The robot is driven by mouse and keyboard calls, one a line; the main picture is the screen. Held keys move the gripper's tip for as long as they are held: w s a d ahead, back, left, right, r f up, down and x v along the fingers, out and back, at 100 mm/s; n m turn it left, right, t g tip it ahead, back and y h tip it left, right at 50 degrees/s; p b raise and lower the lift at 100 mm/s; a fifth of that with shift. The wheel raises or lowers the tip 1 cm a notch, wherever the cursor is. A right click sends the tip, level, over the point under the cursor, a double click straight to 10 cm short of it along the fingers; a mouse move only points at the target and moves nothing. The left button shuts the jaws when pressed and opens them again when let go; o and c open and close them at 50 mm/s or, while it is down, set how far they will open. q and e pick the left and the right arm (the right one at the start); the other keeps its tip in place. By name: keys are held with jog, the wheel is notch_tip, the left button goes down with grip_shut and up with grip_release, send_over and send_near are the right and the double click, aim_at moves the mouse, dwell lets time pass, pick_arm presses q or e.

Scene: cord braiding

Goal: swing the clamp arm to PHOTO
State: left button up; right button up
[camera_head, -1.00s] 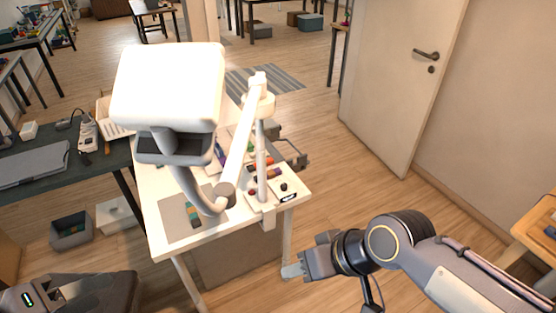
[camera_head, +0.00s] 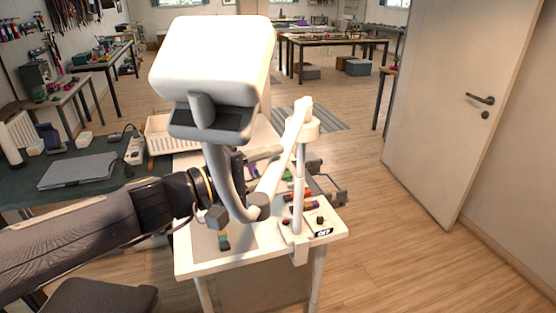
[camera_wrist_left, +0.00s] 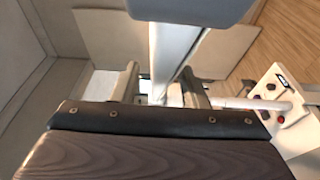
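The clamp arm is a white jointed boom (camera_head: 285,150). It runs from the top of a white post (camera_head: 299,190) down to a grey joint (camera_head: 258,206). From there a curved tube (camera_head: 222,180) rises to a large white head (camera_head: 212,60). My left gripper (camera_head: 262,155) reaches in from the left behind the curved tube, partly hidden by it. In the left wrist view its two fingers (camera_wrist_left: 163,88) stand apart, with a pale tube (camera_wrist_left: 180,50) seen between them; contact cannot be told. A small label (camera_head: 322,232) near the post base seems to read OFF. My right gripper is out of view.
The white table (camera_head: 205,266) holds a grey mat (camera_head: 240,238) and several coloured cord pieces. A white basket (camera_head: 160,138) and a grey laptop-like slab (camera_head: 77,171) lie on the dark table at left. Open floor lies right of the table, towards the door (camera_head: 450,110).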

pick_arm(q)
jog(key=shift+x, duration=0.75)
grip_shut()
